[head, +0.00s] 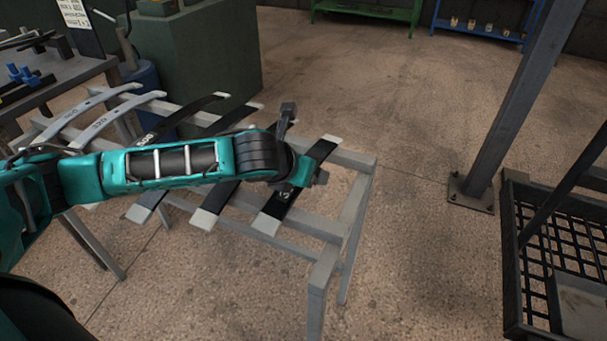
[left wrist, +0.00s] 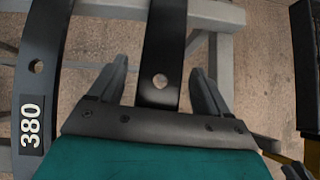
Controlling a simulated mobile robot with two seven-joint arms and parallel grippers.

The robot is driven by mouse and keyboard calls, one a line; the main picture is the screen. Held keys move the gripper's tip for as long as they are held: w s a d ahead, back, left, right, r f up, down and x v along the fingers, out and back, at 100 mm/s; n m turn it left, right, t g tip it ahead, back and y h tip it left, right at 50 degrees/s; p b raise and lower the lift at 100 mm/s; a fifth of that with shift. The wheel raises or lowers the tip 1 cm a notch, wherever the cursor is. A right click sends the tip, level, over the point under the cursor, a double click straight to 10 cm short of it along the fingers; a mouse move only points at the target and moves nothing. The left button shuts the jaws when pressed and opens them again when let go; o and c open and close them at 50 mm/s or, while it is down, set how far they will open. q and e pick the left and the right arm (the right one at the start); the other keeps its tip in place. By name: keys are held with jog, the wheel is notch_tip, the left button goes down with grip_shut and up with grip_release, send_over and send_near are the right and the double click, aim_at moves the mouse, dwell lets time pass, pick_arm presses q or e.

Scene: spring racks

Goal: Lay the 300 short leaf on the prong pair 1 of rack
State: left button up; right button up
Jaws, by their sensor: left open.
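A grey metal rack (head: 340,262) carries several leaves lying side by side across its rails. The rightmost black leaf (head: 322,150) has pale ends and lies partly under my left wrist. In the left wrist view a black leaf (left wrist: 165,45) with a round hole runs between the fingers of my left gripper (left wrist: 158,80). The gripper is open, with a gap on either side of the leaf. A dark leaf labelled 380 (left wrist: 32,95) lies to its left. I cannot read a 300 label on any leaf for sure. My right gripper is out of view.
Two pale curved leaves (head: 98,125) lie at the rack's left part. A workbench (head: 62,72) with tools stands at the far left. A grey post (head: 505,110) and a black crate (head: 512,262) stand at the right. The floor between rack and post is clear.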

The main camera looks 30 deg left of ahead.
pick_arm(q)
jog(key=shift+c, duration=0.3)
grip_shut()
jog(key=shift+r, duration=0.15)
dwell(0.4)
